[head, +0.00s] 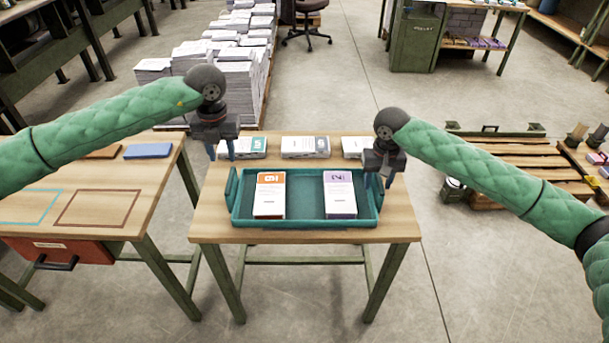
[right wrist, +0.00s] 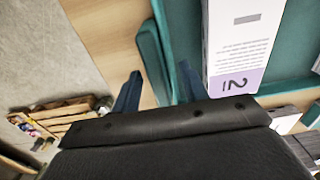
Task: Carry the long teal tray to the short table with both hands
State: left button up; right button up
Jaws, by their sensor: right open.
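The long teal tray (head: 300,224) lies on a small wooden table (head: 399,229). It holds an orange-topped booklet stack (head: 270,199) and a purple-topped stack marked 2 (head: 340,198). Upright handles stand at its left end (head: 232,187) and right end. My left gripper (head: 221,153) is open and empty, above and just behind the left handle. My right gripper (head: 379,180) is open at the right handle. In the right wrist view the handle (right wrist: 153,62) shows between my open fingers (right wrist: 160,75); I cannot tell whether they touch it.
White packs (head: 305,147) line the table's back edge. A wooden table (head: 100,185) with coloured outlines, a blue block (head: 148,151) and a red drawer (head: 62,251) stands at left. Paper stacks (head: 235,85) rise behind. A wooden pallet (head: 520,160) lies at right; floor in front is clear.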

notch_tip(320, 180, up, 10)
jog(key=shift+r, duration=0.15)
dwell(0.7)
